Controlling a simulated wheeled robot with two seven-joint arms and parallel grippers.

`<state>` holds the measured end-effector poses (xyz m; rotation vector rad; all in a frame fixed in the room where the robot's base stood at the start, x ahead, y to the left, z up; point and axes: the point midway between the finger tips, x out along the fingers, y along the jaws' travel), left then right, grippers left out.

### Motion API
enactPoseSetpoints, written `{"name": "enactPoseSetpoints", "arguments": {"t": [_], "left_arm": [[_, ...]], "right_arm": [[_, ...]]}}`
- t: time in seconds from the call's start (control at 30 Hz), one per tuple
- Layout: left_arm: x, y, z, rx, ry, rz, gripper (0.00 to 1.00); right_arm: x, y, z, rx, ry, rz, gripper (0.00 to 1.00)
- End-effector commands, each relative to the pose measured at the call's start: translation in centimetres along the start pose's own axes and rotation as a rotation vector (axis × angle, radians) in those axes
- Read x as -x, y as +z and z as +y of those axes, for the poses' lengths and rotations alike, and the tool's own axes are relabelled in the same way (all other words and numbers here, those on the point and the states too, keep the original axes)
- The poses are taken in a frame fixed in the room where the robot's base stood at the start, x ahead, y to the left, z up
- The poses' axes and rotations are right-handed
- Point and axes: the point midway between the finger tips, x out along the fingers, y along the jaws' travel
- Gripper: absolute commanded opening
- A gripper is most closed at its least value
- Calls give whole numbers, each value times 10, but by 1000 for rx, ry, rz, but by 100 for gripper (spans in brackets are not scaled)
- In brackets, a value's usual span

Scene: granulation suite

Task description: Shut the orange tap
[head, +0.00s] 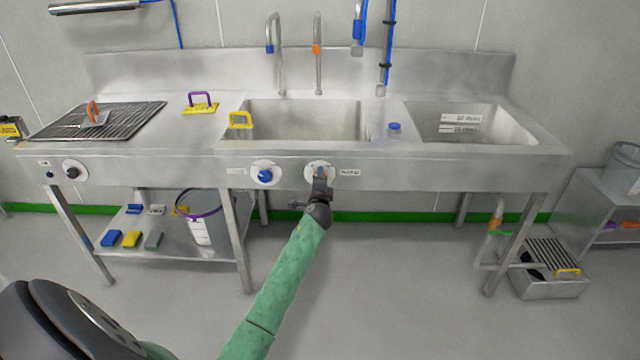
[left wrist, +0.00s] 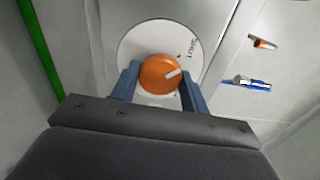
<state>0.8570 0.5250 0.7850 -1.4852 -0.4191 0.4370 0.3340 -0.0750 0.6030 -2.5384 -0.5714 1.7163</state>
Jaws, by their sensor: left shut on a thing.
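The orange tap is a round knob (left wrist: 157,75) with a white pointer mark on a pale round dial plate (left wrist: 140,37). In the left wrist view it sits between the two blue-grey fingers of my left gripper (left wrist: 158,88), which is shut on it. In the head view my left gripper (head: 321,179) reaches the dial plate (head: 316,165) on the sink's front panel and hides most of the knob. The pointer mark slants up and right in the left wrist view. My right gripper is not in view.
A blue knob (head: 265,174) is on the same panel, left of the orange one. Above the sink basin (head: 305,122) stand a blue-banded spout (head: 277,55) and an orange-banded spout (head: 317,55). A bucket (head: 205,218) stands on the lower shelf. The floor in front is clear.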

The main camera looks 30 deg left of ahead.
Motion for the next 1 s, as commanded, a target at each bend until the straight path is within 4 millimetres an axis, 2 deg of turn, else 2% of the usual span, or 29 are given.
{"name": "enactPoseSetpoints", "arguments": {"t": [0.67,0.7,0.77,0.8,1.0], "left_arm": [[0,1,2,59,3,-3,22],[0,1,2,59,3,-2,51],[0,1,2,58,2,-2,62],[0,1,1,58,2,-2,67],[0,1,1,58,1,-1,67]], "right_arm": [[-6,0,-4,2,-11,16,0],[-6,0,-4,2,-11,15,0],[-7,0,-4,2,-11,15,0],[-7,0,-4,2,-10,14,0],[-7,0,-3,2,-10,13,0]]}}
